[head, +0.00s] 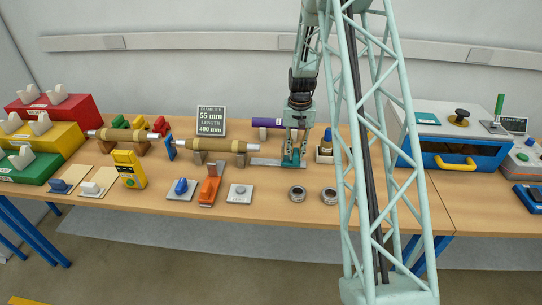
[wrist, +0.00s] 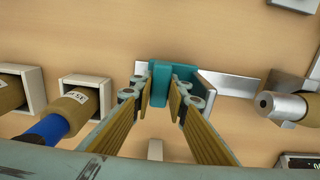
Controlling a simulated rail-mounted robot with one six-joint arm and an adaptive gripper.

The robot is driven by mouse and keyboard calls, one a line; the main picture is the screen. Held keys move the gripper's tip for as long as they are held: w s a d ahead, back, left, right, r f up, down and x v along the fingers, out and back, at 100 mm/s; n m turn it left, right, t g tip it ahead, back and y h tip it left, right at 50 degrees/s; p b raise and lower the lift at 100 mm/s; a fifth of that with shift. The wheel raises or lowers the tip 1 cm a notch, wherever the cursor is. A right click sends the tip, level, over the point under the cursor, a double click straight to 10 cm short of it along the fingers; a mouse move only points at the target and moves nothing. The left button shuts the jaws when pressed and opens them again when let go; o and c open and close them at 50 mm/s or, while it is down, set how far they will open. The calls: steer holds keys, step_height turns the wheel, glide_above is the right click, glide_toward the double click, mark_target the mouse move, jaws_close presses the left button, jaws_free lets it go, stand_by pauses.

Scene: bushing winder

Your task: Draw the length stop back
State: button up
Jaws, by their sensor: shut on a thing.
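The length stop is a teal block (head: 289,163) on a flat metal rail (head: 264,162), on the bench just right of the middle roll. In the wrist view the teal block (wrist: 160,72) stands at the left part of the metal rail (wrist: 232,84). My gripper (head: 295,150) points down over the stop. In the wrist view my gripper (wrist: 162,98) has a finger on each side of the teal block and is shut on it. The lower part of the block between the fingers is partly hidden.
A tan roll with metal ends (head: 225,146) lies on supports left of the stop. Boxes holding bottle-like items (head: 325,150) stand close on the right. A sign (head: 211,121) stands behind. Metal rings (head: 297,193) lie in front, with bare bench between.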

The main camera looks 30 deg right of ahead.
steer(key=shift+s+d, duration=0.65)
steer(key=shift+d, duration=0.15)
steer(key=o, duration=1)
steer(key=shift+c, duration=0.2)
steer(key=shift+r, duration=0.15)
step_height(320, 180, up, 8)
stand_by(0.6)
